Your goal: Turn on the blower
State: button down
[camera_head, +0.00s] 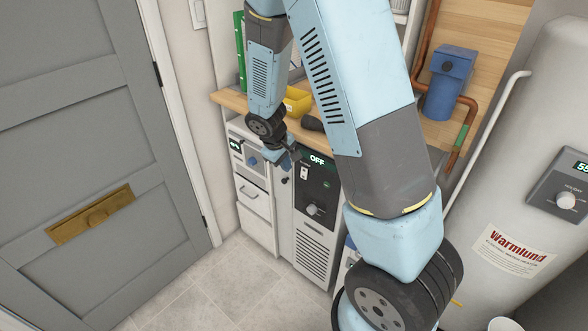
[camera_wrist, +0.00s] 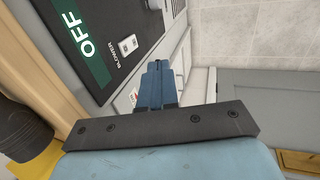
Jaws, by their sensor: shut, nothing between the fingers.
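The blower unit's dark control panel (camera_head: 325,187) sits under the wooden shelf. Its display (camera_head: 317,160) reads OFF, and the same display (camera_wrist: 82,42) shows large in the wrist view. A small white rocker switch (camera_wrist: 128,45) sits beside the label BLOWER; it also shows in the head view (camera_head: 304,173). A round knob (camera_head: 313,210) is lower on the panel. My gripper (camera_head: 291,160) is at the upper left of the panel. In the wrist view its blue fingers (camera_wrist: 157,68) are together and empty, beside the switch. I cannot tell whether they touch the panel.
A white unit with a blue knob (camera_head: 253,160) and drawers stands left of the blower. Above are the wooden shelf (camera_head: 232,101) and a yellow bin (camera_head: 297,101). A water heater (camera_head: 535,120) is at the right, a grey door (camera_head: 95,150) at the left. The tiled floor (camera_head: 205,285) between is clear.

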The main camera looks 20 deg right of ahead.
aim_at(301, 174)
jog(key=shift+w+d+f, duration=0.65)
jog(key=shift+d+f, duration=0.3)
jog(key=shift+f, duration=0.6)
jog(key=shift+w+d+f, duration=0.65)
jog(key=shift+d+f, duration=0.35)
jog(key=shift+f, duration=0.6)
jog(key=shift+w+d+f, duration=0.65)
jog(key=shift+d+f, duration=0.3)
jog(key=shift+f, duration=0.6)
jog(key=shift+w+d+f, duration=0.1)
jog(key=shift+w+d, duration=0.05)
jog(key=shift+d, duration=0.25)
